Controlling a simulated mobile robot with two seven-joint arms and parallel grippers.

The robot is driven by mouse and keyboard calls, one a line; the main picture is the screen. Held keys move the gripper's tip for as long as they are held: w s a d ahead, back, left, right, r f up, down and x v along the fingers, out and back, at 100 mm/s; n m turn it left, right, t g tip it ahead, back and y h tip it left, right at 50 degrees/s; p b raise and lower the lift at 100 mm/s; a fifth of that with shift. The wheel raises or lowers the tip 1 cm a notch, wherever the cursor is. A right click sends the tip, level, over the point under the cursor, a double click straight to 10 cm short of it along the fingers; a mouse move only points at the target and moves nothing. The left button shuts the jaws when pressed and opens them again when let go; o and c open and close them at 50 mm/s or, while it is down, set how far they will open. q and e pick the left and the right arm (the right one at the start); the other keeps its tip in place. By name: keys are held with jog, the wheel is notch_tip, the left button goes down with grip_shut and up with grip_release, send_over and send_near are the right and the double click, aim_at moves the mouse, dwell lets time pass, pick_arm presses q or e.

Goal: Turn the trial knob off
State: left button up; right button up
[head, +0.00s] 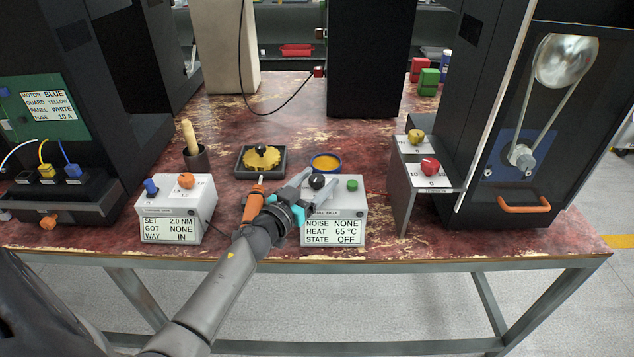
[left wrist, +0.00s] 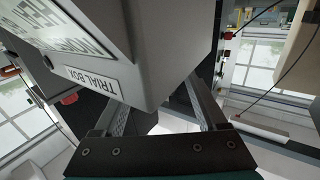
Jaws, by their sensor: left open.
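The trial box (head: 334,212) is a light grey box near the table's front edge. Its screen (head: 333,232) reads NOISE NONE, HEAT 65 °C, STATE OFF. A black round knob (head: 317,182) and a green button (head: 352,185) are on its top. My left gripper (head: 321,178) is open, its fingers reaching over the box top with the black knob between or just under them; contact cannot be told. In the left wrist view the trial box (left wrist: 150,50) fills the upper left and covers part of one finger. The knob is hidden there. My right gripper is not in view.
A second box (head: 176,210) with blue and orange knobs stands left. An orange-handled tool (head: 254,203) is beside my wrist. Behind are a black tray (head: 260,161) with a yellow gear and a blue-rimmed dish (head: 325,162). A panel with knobs (head: 425,178) stands right.

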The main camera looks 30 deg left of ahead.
pick_arm(q)
jog(key=shift+w, duration=0.1)
grip_shut()
dwell(0.7)
